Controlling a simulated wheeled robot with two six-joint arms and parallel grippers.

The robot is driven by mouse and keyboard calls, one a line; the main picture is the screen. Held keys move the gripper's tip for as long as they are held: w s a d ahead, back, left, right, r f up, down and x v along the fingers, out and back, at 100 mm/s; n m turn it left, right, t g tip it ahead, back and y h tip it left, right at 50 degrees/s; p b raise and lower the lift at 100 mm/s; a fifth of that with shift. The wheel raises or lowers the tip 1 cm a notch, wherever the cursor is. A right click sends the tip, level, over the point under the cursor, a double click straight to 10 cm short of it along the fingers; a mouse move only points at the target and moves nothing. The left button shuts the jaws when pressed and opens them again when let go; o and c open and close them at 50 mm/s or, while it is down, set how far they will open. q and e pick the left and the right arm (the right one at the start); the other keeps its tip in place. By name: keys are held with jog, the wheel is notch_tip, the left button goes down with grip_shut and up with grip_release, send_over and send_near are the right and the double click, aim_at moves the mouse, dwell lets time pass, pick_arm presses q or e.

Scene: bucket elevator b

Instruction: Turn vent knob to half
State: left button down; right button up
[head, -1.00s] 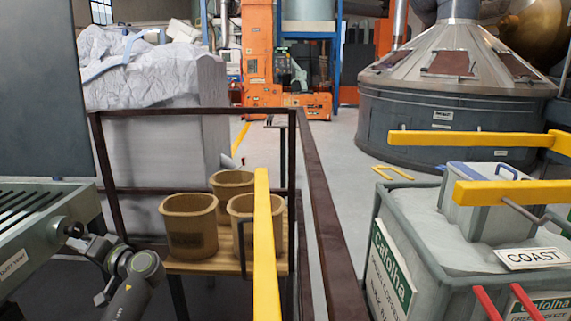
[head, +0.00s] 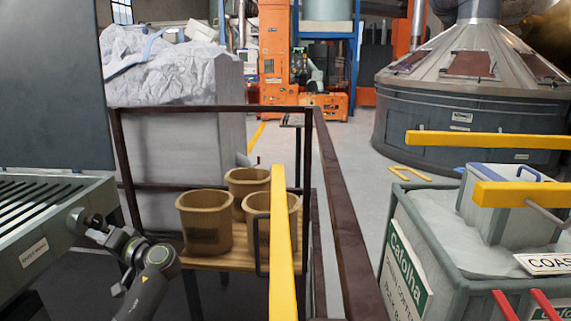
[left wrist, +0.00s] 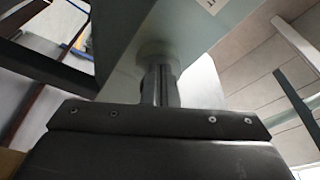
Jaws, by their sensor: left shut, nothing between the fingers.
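A grey-green slatted machine (head: 62,235) stands at the left, with a small white label on its side. My left gripper (head: 78,219) is at the right end of this machine, its arm coming up from below. In the left wrist view its fingers (left wrist: 160,82) are together with nothing between them. They point at a pale round boss (left wrist: 154,50) on the machine's face, which may be the vent knob. The fingers partly cover it, and I cannot tell whether they touch it. No knob marking is readable. My right gripper is not in view.
Brown rails (head: 212,109) and a yellow bar (head: 284,240) stand close right of my left arm. Several tan buckets (head: 204,220) sit on a wooden platform. A grey bin (head: 440,259) with a white load is at the right. Grey floor shows between.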

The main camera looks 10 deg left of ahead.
pick_arm(q)
jog(key=shift+w+r, duration=0.1)
dwell(0.4)
jog(key=shift+f, duration=0.2)
jog(key=d, duration=0.6)
jog(key=shift+f, duration=0.2)
